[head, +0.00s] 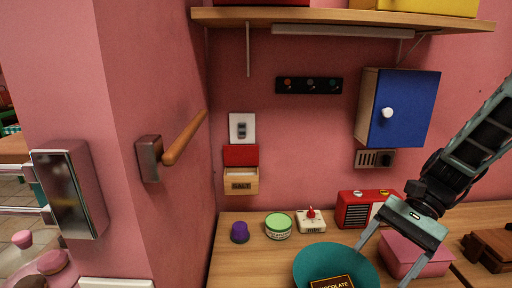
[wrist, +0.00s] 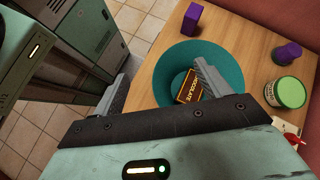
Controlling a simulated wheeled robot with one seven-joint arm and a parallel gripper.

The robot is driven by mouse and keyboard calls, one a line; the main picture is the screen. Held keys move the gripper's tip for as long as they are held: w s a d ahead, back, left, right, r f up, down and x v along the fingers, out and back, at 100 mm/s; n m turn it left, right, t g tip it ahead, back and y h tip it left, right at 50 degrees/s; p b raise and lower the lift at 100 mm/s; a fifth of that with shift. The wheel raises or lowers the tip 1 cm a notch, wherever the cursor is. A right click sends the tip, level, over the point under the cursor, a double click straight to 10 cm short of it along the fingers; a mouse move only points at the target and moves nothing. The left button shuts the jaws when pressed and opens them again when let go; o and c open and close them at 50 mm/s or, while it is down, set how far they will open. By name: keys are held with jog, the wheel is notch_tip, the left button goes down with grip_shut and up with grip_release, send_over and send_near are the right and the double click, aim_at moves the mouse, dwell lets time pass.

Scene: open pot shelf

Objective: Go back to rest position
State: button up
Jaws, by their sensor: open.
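My gripper (head: 384,264) hangs from the right in the head view, its two fingers apart with nothing between them. In the wrist view my gripper (wrist: 161,82) also shows spread fingers, one over the floor side and one over the bowl. A teal bowl (head: 306,264) stands on the wooden counter just left of my gripper. It also shows in the wrist view (wrist: 226,60). A dark box marked chocolate (head: 332,283) lies in the bowl; a finger partly covers this box in the wrist view (wrist: 187,88).
The counter (head: 229,264) holds a purple item (head: 240,232), a green-lidded tub (head: 279,225), a white item with a red top (head: 311,221), a red radio (head: 361,208) and a pink box (head: 398,252) behind my gripper. A blue-doored cabinet (head: 405,110) and shelf (head: 340,17) are above.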

jog(key=s+a+r+n+t+h, duration=0.2)
jog(key=s+a+n+t+h, duration=0.2)
jog(key=s+a+n+h, duration=0.4)
jog(key=s+a+n, duration=0.2)
jog(key=s+n, duration=0.4)
jog(key=n, duration=0.3)
jog(key=shift+s+a+r+n, duration=0.15)
jog(key=shift+a+n, duration=0.15)
jog(key=shift+n, duration=0.1)
dwell(0.7)
